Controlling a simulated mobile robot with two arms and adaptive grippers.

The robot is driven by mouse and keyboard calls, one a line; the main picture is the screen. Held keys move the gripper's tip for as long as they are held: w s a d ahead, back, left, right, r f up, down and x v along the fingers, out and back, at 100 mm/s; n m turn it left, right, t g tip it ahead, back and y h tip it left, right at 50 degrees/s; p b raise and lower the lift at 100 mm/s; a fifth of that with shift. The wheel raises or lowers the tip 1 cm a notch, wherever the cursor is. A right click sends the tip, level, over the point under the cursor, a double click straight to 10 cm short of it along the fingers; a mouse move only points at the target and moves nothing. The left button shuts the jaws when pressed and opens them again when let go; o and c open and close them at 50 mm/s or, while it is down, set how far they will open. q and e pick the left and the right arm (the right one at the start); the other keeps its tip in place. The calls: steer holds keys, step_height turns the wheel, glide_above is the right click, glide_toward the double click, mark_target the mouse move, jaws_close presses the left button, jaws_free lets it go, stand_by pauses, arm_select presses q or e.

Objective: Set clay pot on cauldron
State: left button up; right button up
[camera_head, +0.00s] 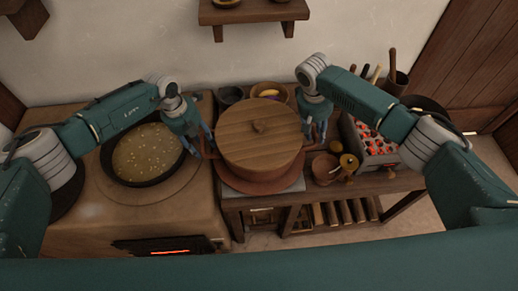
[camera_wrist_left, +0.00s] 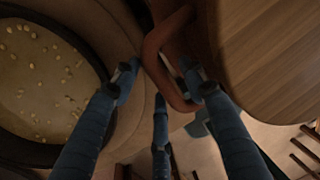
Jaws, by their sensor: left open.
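The clay pot (camera_head: 262,176) is reddish brown, with a round wooden lid (camera_head: 258,138) on it. It stands upright at the middle of the head view, on the table right of the stove. The cauldron (camera_head: 150,155) is a wide dark vessel set in the stove, full of yellowish stew with pale bits. My left gripper (camera_head: 203,147) is at the pot's left handle. In the left wrist view its fingers (camera_wrist_left: 160,82) are spread, with the looped handle (camera_wrist_left: 156,48) between them. My right gripper (camera_head: 318,127) is at the pot's right side; its fingers are partly hidden.
The stove (camera_head: 100,218) has a glowing slot in front. A brazier with red coals (camera_head: 372,142) stands right of my right gripper. Small bowls (camera_head: 270,90) sit behind the pot, and a brown bowl (camera_head: 325,167) with small vessels lies to its right. A shelf (camera_head: 254,13) hangs above.

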arm_select(q)
steer(key=c, duration=0.7)
arm_select(e)
steer(key=c, duration=0.7)
arm_select(q)
jaws_close()
